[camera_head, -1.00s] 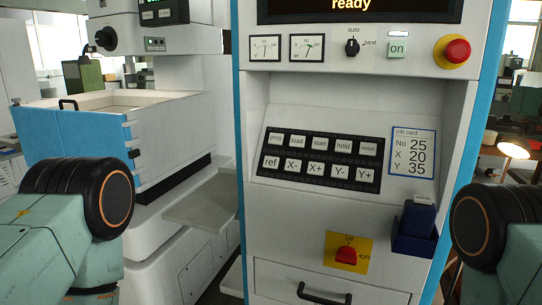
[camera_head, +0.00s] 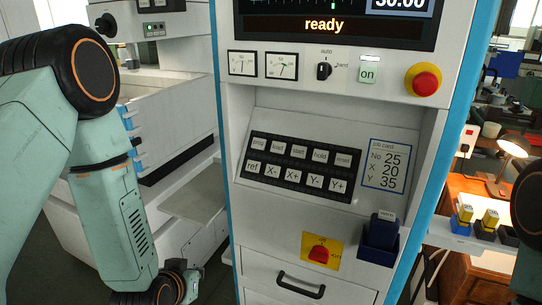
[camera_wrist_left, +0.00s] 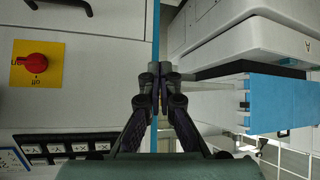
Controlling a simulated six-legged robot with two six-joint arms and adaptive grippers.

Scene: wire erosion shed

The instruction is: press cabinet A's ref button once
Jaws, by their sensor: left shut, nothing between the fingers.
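The white control cabinet (camera_head: 235,210) with blue edges stands in the middle of the head view. Its black keypad (camera_head: 265,179) has two rows of pale buttons. The ref button (camera_head: 252,167) is at the left end of the lower row and is uncovered. In the left wrist view, my left gripper (camera_wrist_left: 157,75) is shut and empty in front of the cabinet's blue edge, with the keypad (camera_wrist_left: 68,146) at lower left, upside down. My left wrist is low and left of the keypad in the head view. My right gripper is out of view.
A red switch on a yellow plate (camera_head: 322,250), a drawer handle (camera_head: 301,285) and a blue holder (camera_head: 379,245) are below the keypad. A red stop button (camera_head: 425,84) is above. A grey shelf (camera_head: 195,195) and a white machine (camera_head: 170,105) stand left.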

